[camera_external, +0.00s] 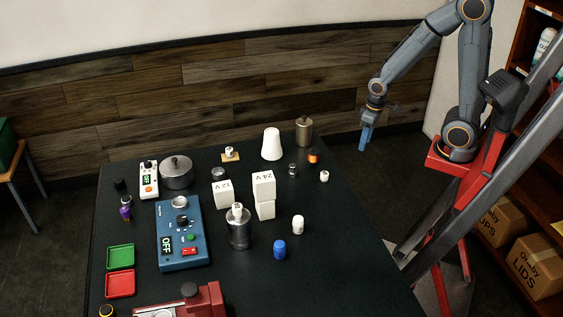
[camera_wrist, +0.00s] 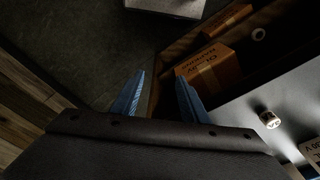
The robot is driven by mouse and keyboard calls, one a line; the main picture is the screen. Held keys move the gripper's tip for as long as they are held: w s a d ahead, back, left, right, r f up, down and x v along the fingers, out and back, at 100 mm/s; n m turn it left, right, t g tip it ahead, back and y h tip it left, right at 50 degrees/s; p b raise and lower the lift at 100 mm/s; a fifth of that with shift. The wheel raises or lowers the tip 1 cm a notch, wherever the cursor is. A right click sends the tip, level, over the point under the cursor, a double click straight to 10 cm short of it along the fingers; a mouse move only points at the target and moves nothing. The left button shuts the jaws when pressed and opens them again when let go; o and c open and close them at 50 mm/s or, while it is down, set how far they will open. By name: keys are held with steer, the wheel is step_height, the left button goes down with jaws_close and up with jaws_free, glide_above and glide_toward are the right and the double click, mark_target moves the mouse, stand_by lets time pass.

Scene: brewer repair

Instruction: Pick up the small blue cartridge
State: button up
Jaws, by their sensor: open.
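The small blue cartridge (camera_external: 280,250) stands upright on the dark table, near its front right part in the external view. It does not show in the wrist view. My gripper (camera_external: 365,138) hangs beyond the table's right edge, up and to the right of the cartridge and well apart from it. In the wrist view, the two blue fingers of my gripper (camera_wrist: 160,98) are spread apart with nothing between them.
A white-capped bottle (camera_external: 298,225), a metal canister (camera_external: 239,232) and white 24 V blocks (camera_external: 263,187) stand near the cartridge. A blue OFF box (camera_external: 182,235) is further left. Cardboard boxes (camera_external: 538,263) sit on shelves at right. The table's front right is clear.

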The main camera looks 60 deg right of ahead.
steer(key=shift+o, duration=0.9)
